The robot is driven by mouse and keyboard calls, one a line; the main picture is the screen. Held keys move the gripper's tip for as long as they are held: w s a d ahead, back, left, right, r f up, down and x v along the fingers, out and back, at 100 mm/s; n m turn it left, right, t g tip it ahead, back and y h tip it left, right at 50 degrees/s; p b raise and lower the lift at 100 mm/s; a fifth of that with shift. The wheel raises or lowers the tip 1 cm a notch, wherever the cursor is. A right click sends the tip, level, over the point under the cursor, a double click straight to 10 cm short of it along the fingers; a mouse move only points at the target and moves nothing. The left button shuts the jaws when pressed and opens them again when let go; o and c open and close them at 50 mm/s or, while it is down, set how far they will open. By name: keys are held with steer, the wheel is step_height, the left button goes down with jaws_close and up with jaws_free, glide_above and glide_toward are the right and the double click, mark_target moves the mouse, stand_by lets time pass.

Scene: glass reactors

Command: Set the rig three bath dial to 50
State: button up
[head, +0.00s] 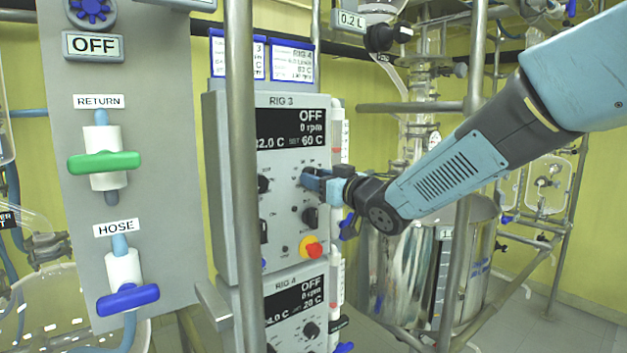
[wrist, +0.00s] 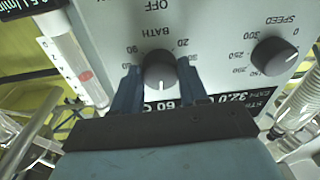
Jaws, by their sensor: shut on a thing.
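The rig three panel (head: 290,150) is a grey box labelled RIG 3. Its black display (head: 290,128) reads OFF, 0 rpm, 32.0 C and SET 60 C. The bath dial (wrist: 158,66) is a dark round knob under the word BATH, upside down in the wrist view. A pale pointer line on it faces the picture's bottom, towards the display. My gripper (wrist: 160,84) is shut on this dial, one blue finger on each side. In the head view my gripper (head: 318,181) reaches the panel from the right and hides the dial.
The speed dial (wrist: 273,57) sits beside the bath dial. Lower on the panel are another black knob (head: 310,215) and a red and yellow button (head: 312,247). The RIG 4 panel (head: 297,310) is below. A metal post (head: 241,180) stands in front of the panel's left side.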

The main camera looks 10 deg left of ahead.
steer(key=n, duration=0.5)
steer(key=shift+w+d+f+g, duration=0.1)
steer(key=shift+g, duration=0.3)
stand_by(0.4)
steer(key=o, duration=1)
steer(key=shift+o, duration=0.2)
steer(key=v, duration=1.3)
steer(key=shift+s+d, duration=0.2)
steer(key=shift+d, duration=0.1)
